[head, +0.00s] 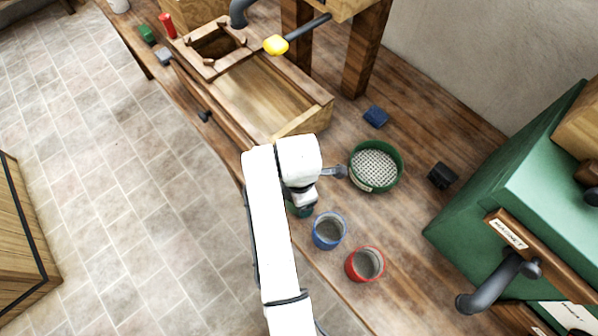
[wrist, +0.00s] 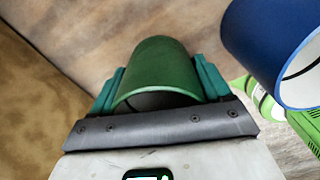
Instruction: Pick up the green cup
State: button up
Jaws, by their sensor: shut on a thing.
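The green cup (wrist: 158,70) sits between the two teal fingers of my gripper (wrist: 160,85) in the wrist view, with a finger against each side. My gripper is shut on it. In the head view my gripper (head: 300,203) is over the front edge of the wooden bench and covers most of the cup. Only a bit of the green cup (head: 298,211) shows below the wrist. I cannot tell whether the cup touches the bench.
A blue cup (head: 329,230) stands close to the right of my gripper, with a red cup (head: 365,264) beyond it. A green-rimmed sieve (head: 394,180), black block (head: 442,176) and blue block (head: 376,116) lie farther back. A wooden trough (head: 320,110) stands above left; a green machine (head: 470,225) stands right.

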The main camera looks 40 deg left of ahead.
jog(key=shift+c, duration=1.3)
jog(key=shift+r, duration=0.15)
notch_tip(320, 180, up, 10)
